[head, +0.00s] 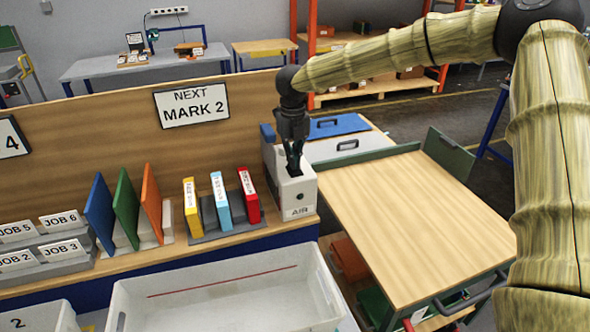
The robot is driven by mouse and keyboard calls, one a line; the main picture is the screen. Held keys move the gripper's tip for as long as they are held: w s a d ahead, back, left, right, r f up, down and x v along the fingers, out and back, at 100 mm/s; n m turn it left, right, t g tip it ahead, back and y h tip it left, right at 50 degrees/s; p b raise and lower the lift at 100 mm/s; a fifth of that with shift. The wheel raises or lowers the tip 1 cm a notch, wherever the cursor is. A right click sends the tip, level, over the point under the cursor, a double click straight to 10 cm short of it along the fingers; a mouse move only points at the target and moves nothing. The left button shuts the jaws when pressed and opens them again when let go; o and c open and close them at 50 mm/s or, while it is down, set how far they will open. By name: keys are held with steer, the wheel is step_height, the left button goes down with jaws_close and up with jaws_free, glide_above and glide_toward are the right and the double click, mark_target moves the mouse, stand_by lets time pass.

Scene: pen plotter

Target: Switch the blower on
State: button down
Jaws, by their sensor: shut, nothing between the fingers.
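The blower appears to be the white box marked AIR (298,200) at the right end of the bench. It has a dark round spot on its front face and a blue part (268,133) at its back left. My gripper (294,172) points down at the top of this box, with its dark fingers shut and empty. The fingertips are at or just above the box top; I cannot tell whether they touch it. The gripper covers part of the top, and no switch or its position can be made out.
Upright blue, green and orange panels (126,208) and yellow, light blue and red binders (222,203) stand left of the box. A white bin (130,300) is in front. A wooden-topped cart (420,225) stands to the right. A board with a sign (191,104) rises behind.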

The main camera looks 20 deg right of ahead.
steer(key=shift+f, duration=0.35)
steer(key=shift+r, duration=0.1)
stand_by(0.3)
steer(key=shift+r+p, duration=2.8)
steer(key=shift+r, duration=0.65)
